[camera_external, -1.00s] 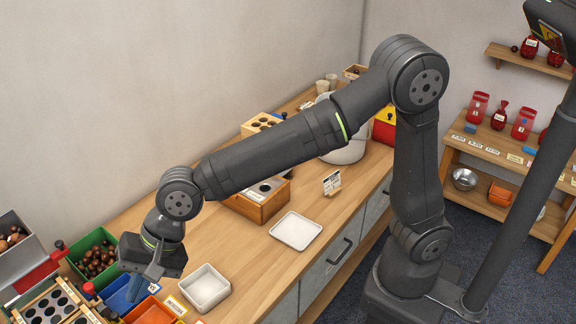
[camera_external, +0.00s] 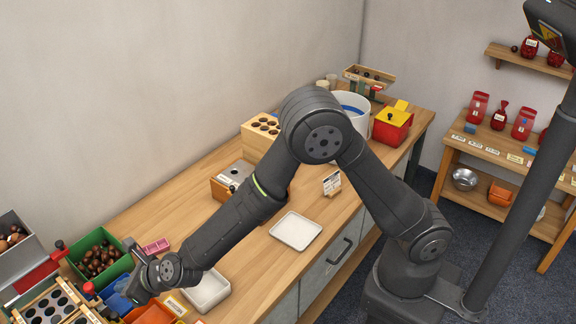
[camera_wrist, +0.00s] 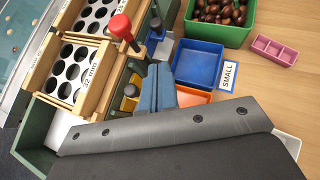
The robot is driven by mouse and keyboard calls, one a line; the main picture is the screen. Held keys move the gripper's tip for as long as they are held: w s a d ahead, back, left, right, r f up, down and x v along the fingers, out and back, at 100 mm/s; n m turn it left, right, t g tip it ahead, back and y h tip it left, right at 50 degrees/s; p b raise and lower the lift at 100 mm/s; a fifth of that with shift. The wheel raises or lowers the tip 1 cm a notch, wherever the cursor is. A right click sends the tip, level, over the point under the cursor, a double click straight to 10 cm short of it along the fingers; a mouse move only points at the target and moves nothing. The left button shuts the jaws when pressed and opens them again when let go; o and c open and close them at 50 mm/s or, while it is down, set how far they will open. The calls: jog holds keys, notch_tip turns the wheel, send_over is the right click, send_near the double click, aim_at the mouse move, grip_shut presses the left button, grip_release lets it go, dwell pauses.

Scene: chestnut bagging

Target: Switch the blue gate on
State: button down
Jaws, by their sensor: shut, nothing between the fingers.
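The chestnut sorter (camera_wrist: 85,75) fills the left of the wrist view, with perforated plates and a red-knobbed lever (camera_wrist: 120,27). Small gate fittings line its outlet side: a yellow one (camera_wrist: 131,91) and a dark-and-blue one (camera_wrist: 155,28) farther up. I take the latter for the blue gate, but its on or off position is unclear. My gripper (camera_wrist: 159,70) has blue fingers, shut and empty, beside the sorter's outlet side, near the blue tray (camera_wrist: 198,63). I cannot tell whether they touch anything.
An orange tray (camera_wrist: 192,97) lies partly behind my fingers. A green bin (camera_wrist: 220,33) of chestnuts and a pink divided tray (camera_wrist: 274,50) stand beyond. A "SMALL" label (camera_wrist: 229,75) lies beside the blue tray. A white tray (camera_external: 296,231) sits on the bench's open middle.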

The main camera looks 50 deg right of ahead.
jog(key=shift+w, duration=0.1)
jog(key=x, duration=1)
dwell(0.4)
notch_tip(320, 180, up, 4)
jog(key=shift+a, duration=0.1)
dwell(0.5)
jog(key=v, duration=1)
jog(key=shift+f, duration=0.1)
